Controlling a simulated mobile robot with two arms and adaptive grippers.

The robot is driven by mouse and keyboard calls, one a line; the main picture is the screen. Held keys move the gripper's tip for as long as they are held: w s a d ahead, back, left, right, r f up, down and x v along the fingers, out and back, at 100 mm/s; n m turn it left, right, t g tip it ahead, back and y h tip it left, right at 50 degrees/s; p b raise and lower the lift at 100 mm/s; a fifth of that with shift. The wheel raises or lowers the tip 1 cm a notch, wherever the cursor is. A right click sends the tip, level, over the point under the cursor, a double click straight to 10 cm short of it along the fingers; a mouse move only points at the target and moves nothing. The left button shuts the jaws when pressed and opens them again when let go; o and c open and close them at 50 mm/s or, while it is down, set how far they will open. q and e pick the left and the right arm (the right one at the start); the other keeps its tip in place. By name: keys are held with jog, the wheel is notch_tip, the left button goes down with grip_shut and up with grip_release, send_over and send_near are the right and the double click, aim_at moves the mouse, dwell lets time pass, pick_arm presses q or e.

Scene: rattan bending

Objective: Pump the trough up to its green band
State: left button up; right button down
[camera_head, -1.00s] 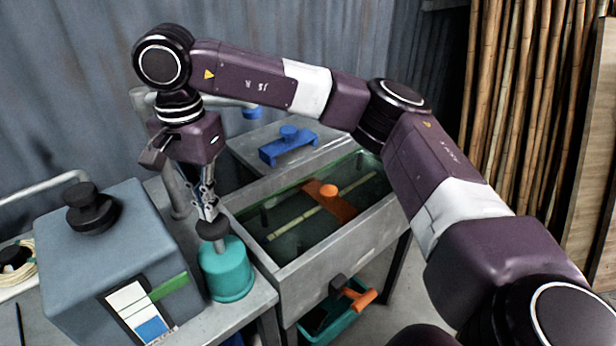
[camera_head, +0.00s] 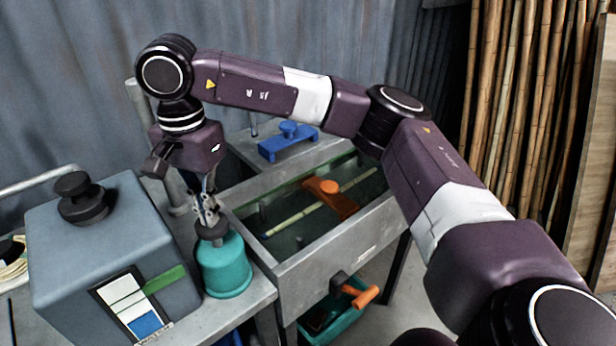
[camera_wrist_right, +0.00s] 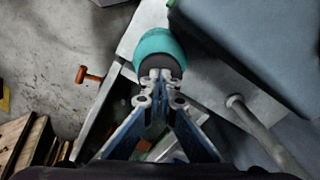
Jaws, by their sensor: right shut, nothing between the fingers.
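The teal pump (camera_head: 226,268) with a dark knob on top stands on the bench beside the trough. My right gripper (camera_head: 209,217) is shut and empty, its fingertips down on the pump's dark knob. In the right wrist view the shut fingertips (camera_wrist_right: 161,76) meet the dark knob, with the teal pump body (camera_wrist_right: 160,42) beyond. The metal trough (camera_head: 330,248) holds dark water and a pale rattan strip under an orange clamp (camera_head: 330,197). A green band (camera_head: 165,279) crosses a white gauge on the grey tank; the gauge's blue fill (camera_head: 145,323) is below it. My left gripper is out of view.
The grey tank (camera_head: 100,240) with a black cap stands close left of the pump. A blue clamp (camera_head: 288,141) lies behind the trough. An orange-handled tap (camera_head: 360,294) sticks out from the trough's front. Bamboo poles (camera_head: 520,110) lean at the right.

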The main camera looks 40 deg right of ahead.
jog(key=shift+f+b, duration=0.9)
jog(key=shift+f, duration=0.6)
jog(key=shift+r+p, duration=2.1)
jog(key=shift+r, duration=1.3)
notch_tip(320, 180, up, 6)
jog(key=p, duration=0.4)
